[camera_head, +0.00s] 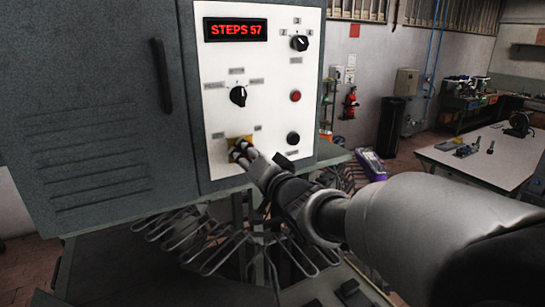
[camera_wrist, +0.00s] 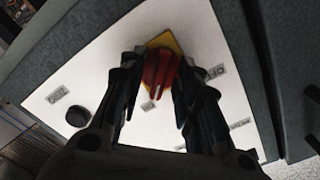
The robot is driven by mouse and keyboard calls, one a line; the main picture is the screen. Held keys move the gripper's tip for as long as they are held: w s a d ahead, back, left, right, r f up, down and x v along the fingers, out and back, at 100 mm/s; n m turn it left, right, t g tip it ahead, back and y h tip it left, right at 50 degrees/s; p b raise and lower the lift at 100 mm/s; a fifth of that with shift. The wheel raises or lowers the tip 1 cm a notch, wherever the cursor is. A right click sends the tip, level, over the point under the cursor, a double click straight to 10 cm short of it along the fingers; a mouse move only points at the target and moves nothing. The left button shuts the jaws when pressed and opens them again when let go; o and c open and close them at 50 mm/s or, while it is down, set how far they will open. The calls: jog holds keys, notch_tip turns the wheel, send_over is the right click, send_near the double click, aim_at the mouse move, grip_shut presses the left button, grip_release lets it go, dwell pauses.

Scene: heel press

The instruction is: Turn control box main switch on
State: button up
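The main switch is a red rotary knob on a yellow plate, low on the white panel (camera_head: 215,165) of the grey control box (camera_head: 85,120). In the wrist view the red main switch (camera_wrist: 160,72) sits between my fingertips, with the yellow plate (camera_wrist: 165,42) behind it. My gripper (camera_head: 241,152) reaches it from the lower right. Its fingers (camera_wrist: 160,80) are drawn in on both sides of the knob and appear to touch it. The fingers partly hide the knob in the head view. Small labels flank the plate; I cannot read them surely.
Above are a display (camera_head: 236,30) reading "STEPS 57", a black selector (camera_head: 238,96) and another selector (camera_head: 299,43). A red button (camera_head: 295,96) and a black button (camera_head: 293,138) are to the right. Wire loops (camera_head: 215,250) hang below. A workbench (camera_head: 485,165) stands far right.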

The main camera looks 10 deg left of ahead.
jog(key=v, duration=1.2)
jog(key=s+d+f+m+g+h+b, duration=0.1)
jog(key=s+d+f+h+b, duration=0.1)
jog(key=d+f+h+b, duration=0.55)
jog(key=s+d+f+g+h+b, duration=0.1)
jog(key=s+d+f+h+b, duration=0.15)
jog(key=d+f+b, duration=0.95)
jog(key=s+d+f+n+g+b, duration=0.1)
jog(key=s+f+g+b, duration=0.3)
jog(key=s+f, duration=0.6)
jog(key=s+d+f+n+g+b, duration=0.1)
jog(key=s+f+g+b, duration=0.2)
jog(key=s+f, duration=0.8)
notch_tip(320, 180, down, 5)
jog(key=b, duration=0.2)
jog(key=shift+s+f+n+g+h+b, duration=0.15)
jog(key=shift+f+n+g+h+b, duration=0.05)
jog(key=shift+n+g+h+b, duration=0.2)
jog(key=shift+o, duration=0.4)
jog(key=shift+d, duration=0.1)
